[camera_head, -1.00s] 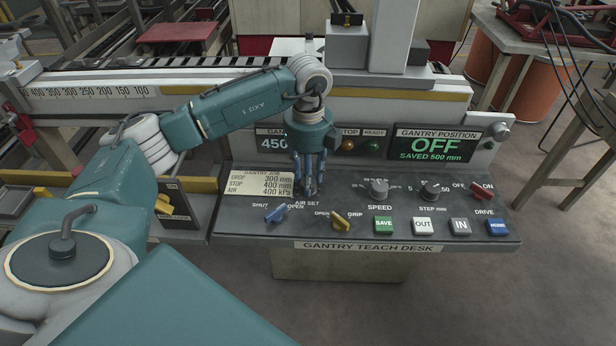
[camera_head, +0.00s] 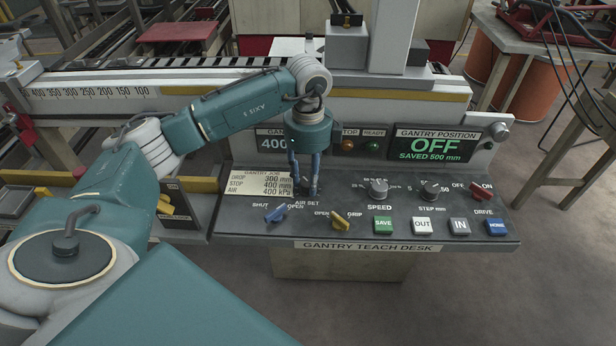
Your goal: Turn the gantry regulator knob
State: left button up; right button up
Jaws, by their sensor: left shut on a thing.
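My left gripper (camera_head: 305,180) points down at the gantry teach desk (camera_head: 340,226), right above the AIR SET label. It is shut on the regulator knob (camera_head: 304,187), which shows only as a dark shape between the blue fingers. The gauge display (camera_head: 273,143) behind the wrist reads 400, partly hidden by my arm. The job card (camera_head: 268,181) left of the gripper lists drop 300 mm, stop 400 mm and air 400 kPa. My right gripper is not in view.
The speed knob (camera_head: 378,187), step knob (camera_head: 430,190) and several push buttons lie to the right.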

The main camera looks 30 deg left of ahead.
aim_at(308, 182)
pick_arm(q)
jog(key=shift+w+r, duration=0.1)
jog(key=shift+r, duration=0.1)
jog(key=o, duration=1.2)
jog(key=shift+c, duration=0.2)
jog(key=shift+f, duration=0.1)
notch_tip(308, 182, up, 12)
